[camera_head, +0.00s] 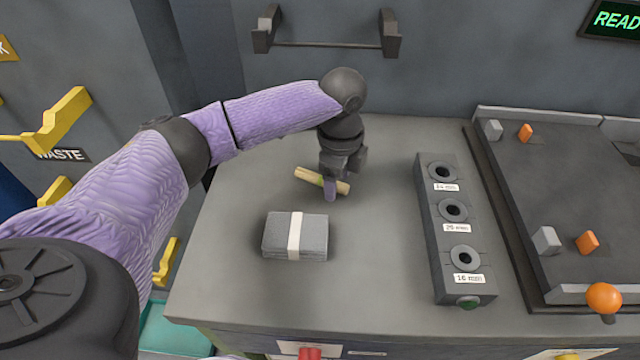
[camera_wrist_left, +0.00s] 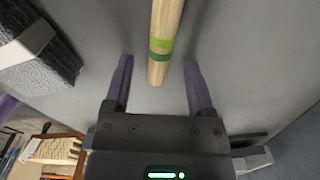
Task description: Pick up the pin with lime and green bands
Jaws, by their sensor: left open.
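The wooden pin (camera_head: 309,176) lies on the grey table, partly hidden behind my left gripper in the head view. In the left wrist view the pin (camera_wrist_left: 165,30) shows a lime band and a green band near its end. My left gripper (camera_head: 331,192) is above the pin, fingers pointing down. In the left wrist view the open fingers (camera_wrist_left: 158,80) stand one on each side of the pin's banded end, with gaps on both sides. I cannot tell how far above the table the fingertips are. My right gripper is not in view.
A grey banded bundle (camera_head: 278,236) lies in front of the gripper. A block with three labelled holes (camera_head: 428,203) stands to the right, beside a dark tray (camera_head: 503,215) with small grey and orange pieces. The table between bundle and block is clear.

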